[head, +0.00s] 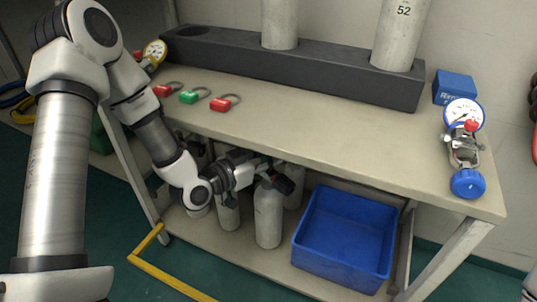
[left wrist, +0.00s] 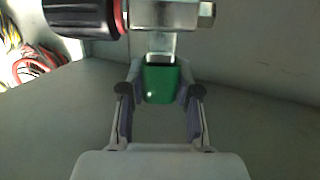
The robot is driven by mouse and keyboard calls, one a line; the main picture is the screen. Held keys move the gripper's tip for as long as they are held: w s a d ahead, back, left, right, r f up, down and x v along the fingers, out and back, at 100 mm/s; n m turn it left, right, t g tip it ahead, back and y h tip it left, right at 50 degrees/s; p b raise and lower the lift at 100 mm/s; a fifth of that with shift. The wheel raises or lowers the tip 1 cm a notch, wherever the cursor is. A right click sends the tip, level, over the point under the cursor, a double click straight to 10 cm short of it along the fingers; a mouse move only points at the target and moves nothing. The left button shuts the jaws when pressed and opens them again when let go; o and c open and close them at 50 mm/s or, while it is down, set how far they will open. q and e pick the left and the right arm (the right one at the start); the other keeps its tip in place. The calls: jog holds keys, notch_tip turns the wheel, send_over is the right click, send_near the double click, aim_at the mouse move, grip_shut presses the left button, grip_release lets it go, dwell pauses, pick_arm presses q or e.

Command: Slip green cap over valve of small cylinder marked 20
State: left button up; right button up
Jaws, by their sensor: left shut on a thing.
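My left gripper (head: 268,172) is under the bench top, at the valve height of the small grey cylinders (head: 268,215) on the lower shelf. In the left wrist view its fingers (left wrist: 158,98) are shut on the green cap (left wrist: 160,84). A metal valve (left wrist: 165,18) with a black knob (left wrist: 82,18) and red ring is right at the cap's far end. The valve's metal stem meets the cap's edge; I cannot tell how far it goes in. No number on the small cylinders is readable. My right gripper is not in view.
A blue crate (head: 345,235) stands right of the cylinders on the lower shelf. On the bench are red and green padlocks (head: 190,97), a gauge regulator (head: 464,145) and a dark rack (head: 300,72) with large cylinders. A yellow rail (head: 150,245) is at front left.

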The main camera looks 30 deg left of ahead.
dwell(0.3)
pick_arm(q)
jog(key=shift+f, duration=0.15)
jog(key=shift+f+b, duration=0.35)
jog(key=shift+f, duration=0.25)
jog(key=shift+f, duration=0.4)
dwell(0.9)
jog(key=o, duration=0.8)
jog(key=shift+o, duration=0.2)
